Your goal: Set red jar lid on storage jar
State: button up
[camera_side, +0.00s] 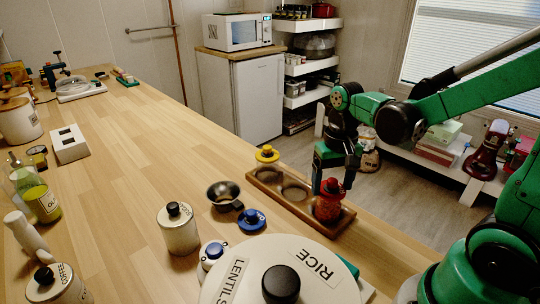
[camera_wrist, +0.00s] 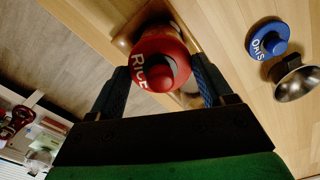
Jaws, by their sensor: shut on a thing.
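The red jar lid (camera_wrist: 178,52) has a round knob and the white word RICE. It sits between the two fingers of my gripper (camera_wrist: 162,78) in the wrist view, and the gripper is shut on it. In the side view the lid (camera_side: 333,185) shows as the top of a red stack, under my gripper (camera_side: 335,178). A red jar-like body (camera_side: 327,208) is directly below it, at the near end of a wooden rack (camera_side: 295,208). I cannot tell whether the lid rests on this body or is slightly above it.
A yellow-knobbed lid (camera_side: 266,154) is at the rack's far end. A blue lid (camera_side: 251,220), a metal bowl (camera_side: 223,194) and a white jar (camera_side: 178,230) stand left of the rack. A large white round thing labelled RICE and LENTILS (camera_side: 320,270) fills the front.

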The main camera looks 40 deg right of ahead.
jog(key=shift+f, duration=0.15)
jog(key=o, duration=1.2)
jog(key=shift+c, duration=0.2)
jog(key=shift+r, duration=3.5)
